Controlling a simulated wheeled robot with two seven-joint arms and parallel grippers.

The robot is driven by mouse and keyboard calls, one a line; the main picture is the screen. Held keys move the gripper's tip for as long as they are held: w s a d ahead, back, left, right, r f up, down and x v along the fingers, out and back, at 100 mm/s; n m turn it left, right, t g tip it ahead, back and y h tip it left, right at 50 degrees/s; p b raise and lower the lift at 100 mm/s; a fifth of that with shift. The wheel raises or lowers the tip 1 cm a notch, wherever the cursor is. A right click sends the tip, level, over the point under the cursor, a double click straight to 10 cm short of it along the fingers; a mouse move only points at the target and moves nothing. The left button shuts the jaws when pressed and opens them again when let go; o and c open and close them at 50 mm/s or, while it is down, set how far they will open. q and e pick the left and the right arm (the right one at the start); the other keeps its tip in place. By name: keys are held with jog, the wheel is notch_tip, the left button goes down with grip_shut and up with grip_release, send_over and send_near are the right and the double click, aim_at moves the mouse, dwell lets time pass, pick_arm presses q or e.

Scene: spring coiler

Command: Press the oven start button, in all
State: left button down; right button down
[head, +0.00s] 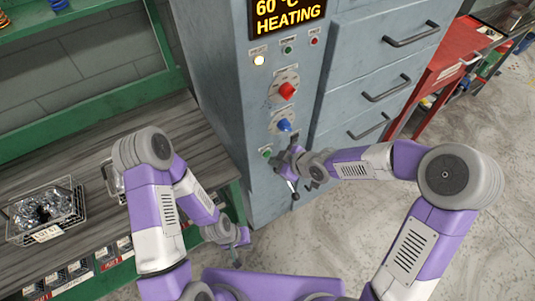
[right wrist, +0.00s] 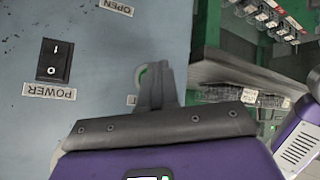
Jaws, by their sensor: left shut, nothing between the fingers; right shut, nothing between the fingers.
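The tall grey oven (head: 225,75) fills the middle of the head view. Its lit display (head: 288,17) reads "60 °C HEATING". A green button (head: 265,153) with a small label sits low on the front panel. My right gripper (head: 281,160) is shut and empty, just right of the green button in the head view. In the right wrist view its shut fingers (right wrist: 155,75) partly cover the green button (right wrist: 142,78); I cannot tell whether they touch it. My left gripper (head: 237,257) is shut and empty, low beside the bench, away from the panel.
A red knob (head: 288,90) and blue knob (head: 284,125) sit above the green button. A black POWER switch (right wrist: 53,60) is on the panel. Grey drawers with handles (head: 387,88) stand to the right. A wire basket (head: 43,232) is on the bench at left.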

jog(key=shift+s, duration=0.1)
jog(key=s+d, duration=0.1)
jog(key=s, duration=0.1)
jog(key=s+d, duration=0.2)
dwell(0.6)
dwell(0.6)
jog(key=s+d+f+m+g+h, duration=0.1)
jog(key=s+d+f+m, duration=0.3)
jog(key=s+f+m, duration=0.4)
jog(key=s+d+f+m+g+h, duration=0.2)
jog(key=s+d+f+m+g, duration=0.2)
jog(key=s+f+m, duration=0.4)
notch_tip(320, 180, down, 6)
jog(key=shift+f+m, duration=0.1)
jog(key=shift+m, duration=0.7)
